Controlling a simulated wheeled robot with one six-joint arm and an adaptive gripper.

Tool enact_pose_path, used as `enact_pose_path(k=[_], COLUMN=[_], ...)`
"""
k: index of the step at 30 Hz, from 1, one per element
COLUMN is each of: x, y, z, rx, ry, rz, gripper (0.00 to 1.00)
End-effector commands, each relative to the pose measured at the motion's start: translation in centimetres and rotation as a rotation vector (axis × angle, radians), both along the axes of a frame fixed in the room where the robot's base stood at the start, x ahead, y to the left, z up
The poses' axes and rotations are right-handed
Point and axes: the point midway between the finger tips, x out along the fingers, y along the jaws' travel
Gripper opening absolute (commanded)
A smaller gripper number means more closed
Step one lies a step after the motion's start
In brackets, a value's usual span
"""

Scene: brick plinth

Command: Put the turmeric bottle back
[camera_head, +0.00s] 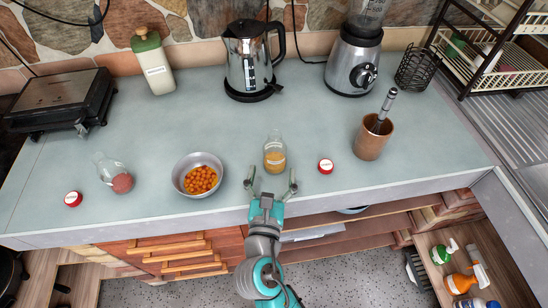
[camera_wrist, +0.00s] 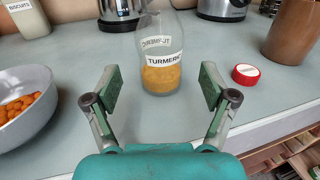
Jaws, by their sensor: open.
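The turmeric bottle (camera_head: 274,155) is clear glass, about half full of orange-yellow powder, and stands upright near the counter's front edge. In the wrist view its label reads turmeric on the bottle (camera_wrist: 160,75). My gripper (camera_head: 271,188) is open and empty just in front of the bottle. In the wrist view the two fingers of my gripper (camera_wrist: 158,93) spread to either side of the bottle's lower part, not touching it. A red cap with a white top (camera_head: 325,166) lies on the counter right of the bottle; it also shows in the wrist view (camera_wrist: 245,74).
A bowl of orange balls (camera_head: 188,187) stands left. A wooden cup with a utensil (camera_head: 369,142) stands right. A kettle (camera_head: 247,65), blender (camera_head: 352,65) and biscuits bottle (camera_head: 155,70) stand behind.

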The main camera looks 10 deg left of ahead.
Motion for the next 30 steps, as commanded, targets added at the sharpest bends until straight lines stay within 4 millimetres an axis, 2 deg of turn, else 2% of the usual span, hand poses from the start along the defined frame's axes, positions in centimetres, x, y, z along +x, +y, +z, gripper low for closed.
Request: enact_pose_path(k=[3, 9, 15, 23, 26, 30], x=[-2.5, -5.0, -5.9, -5.9, -6.1, -6.9], y=[0.0, 0.0, -0.1, -0.3, -1.3, -4.5], z=[-0.1, 0.0, 0.0, -0.2, -1.3, -4.6], rx=[-0.002, 0.0, 0.0, 0.007, 0.058, 0.247], ry=[0.001, 0.0, -0.001, 0.002, 0.027, 0.107], rz=[0.004, 0.002, 0.001, 0.001, 0.012, 0.038], gripper=[0.84, 0.84, 0.84, 0.84, 0.84, 0.84])
